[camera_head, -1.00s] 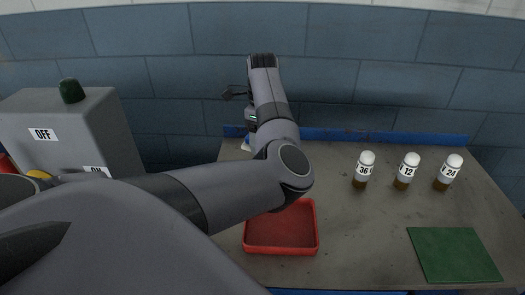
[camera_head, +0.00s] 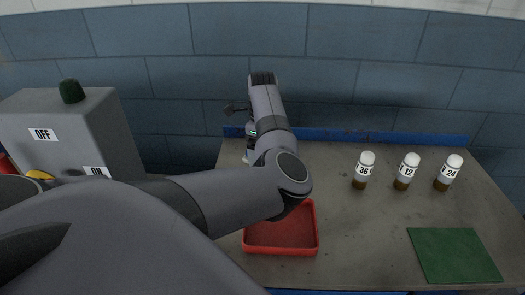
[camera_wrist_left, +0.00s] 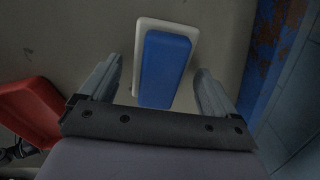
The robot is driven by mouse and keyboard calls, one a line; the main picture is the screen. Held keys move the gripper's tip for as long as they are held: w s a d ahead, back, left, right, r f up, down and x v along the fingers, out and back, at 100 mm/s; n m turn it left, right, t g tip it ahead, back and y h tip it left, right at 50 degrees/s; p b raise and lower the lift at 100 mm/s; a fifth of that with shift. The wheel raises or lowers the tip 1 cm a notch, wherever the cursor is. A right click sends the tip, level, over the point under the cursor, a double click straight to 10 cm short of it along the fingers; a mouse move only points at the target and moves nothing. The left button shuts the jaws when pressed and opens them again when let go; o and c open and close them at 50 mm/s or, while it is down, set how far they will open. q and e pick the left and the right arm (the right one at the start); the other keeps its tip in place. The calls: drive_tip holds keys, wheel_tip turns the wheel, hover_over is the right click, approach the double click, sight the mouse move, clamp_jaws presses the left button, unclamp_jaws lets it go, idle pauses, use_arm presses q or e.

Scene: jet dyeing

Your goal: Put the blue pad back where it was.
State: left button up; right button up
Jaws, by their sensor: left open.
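The blue pad (camera_wrist_left: 165,68) shows in the left wrist view, lying on a white holder (camera_wrist_left: 142,38) whose rim sticks out around part of it. My left gripper (camera_wrist_left: 159,68) is open, with one finger on each side of the pad and a visible gap to each. In the head view my left arm hides the pad and most of the gripper. Only a small white edge (camera_head: 246,159) shows beside the arm there. I cannot tell how high the fingers are above the table. My right gripper is not in view.
A red tray (camera_head: 281,250) stands in front of the arm. Bottles labelled 36 (camera_head: 364,171), 12 (camera_head: 407,172) and 24 (camera_head: 448,173) stand to the right, behind a green mat (camera_head: 454,255). A blue rail (camera_head: 400,138) runs along the back. A grey switch box (camera_head: 75,130) stands left.

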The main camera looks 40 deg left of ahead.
use_arm(q)
wheel_tip(320, 180, up, 12)
idle(0.4)
drive_tip(key=shift+f, duration=0.1)
idle(0.4)
